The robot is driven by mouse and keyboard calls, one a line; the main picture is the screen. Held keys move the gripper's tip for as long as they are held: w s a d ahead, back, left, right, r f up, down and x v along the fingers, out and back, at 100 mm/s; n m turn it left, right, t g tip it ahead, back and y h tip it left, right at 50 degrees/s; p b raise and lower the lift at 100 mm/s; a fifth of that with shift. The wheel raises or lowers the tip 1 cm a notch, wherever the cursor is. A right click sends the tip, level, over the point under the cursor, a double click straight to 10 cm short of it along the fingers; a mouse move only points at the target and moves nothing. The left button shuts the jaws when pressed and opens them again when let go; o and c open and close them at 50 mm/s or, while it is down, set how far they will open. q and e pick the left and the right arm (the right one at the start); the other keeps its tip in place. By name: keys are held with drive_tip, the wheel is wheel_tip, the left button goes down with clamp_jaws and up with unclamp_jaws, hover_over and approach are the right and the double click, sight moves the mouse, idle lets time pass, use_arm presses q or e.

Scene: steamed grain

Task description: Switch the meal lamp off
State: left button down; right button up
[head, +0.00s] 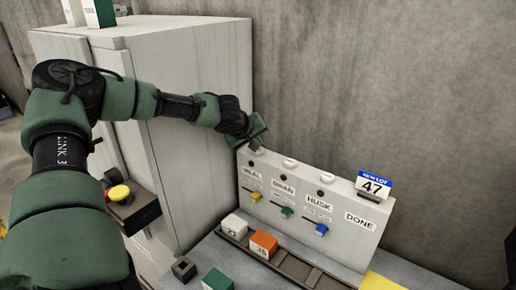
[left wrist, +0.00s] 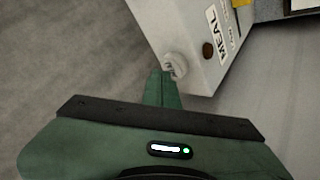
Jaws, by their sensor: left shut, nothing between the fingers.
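The white panel (head: 345,218) stands against the wall with MEAL, HUSK and DONE labels and one blurred label. The meal lamp is a small whitish knob on the panel's top edge (left wrist: 174,64), above the MEAL label (left wrist: 218,32); a dark round spot (left wrist: 208,50) is near it. In the head view the lamp (head: 256,151) is partly covered by my gripper. It looks pale; I cannot tell if it is lit. My left gripper (head: 254,143) is shut and empty, its fingertips (left wrist: 162,82) right beside the lamp; whether they touch is unclear. My right gripper is not in view.
Two similar white lamps (head: 289,162) (head: 326,178) sit further right on the panel top. Below are yellow (head: 256,197), green (head: 287,212) and blue (head: 321,230) levers. A rail holds white (head: 235,225) and orange (head: 263,245) blocks. A tall grey cabinet (head: 195,85) stands left.

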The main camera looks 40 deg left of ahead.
use_arm(q)
wheel_tip(320, 180, up, 6)
drive_tip(key=p, duration=0.3)
drive_tip(key=shift+f, duration=0.1)
drive_tip(key=shift+f, duration=0.1)
idle(0.4)
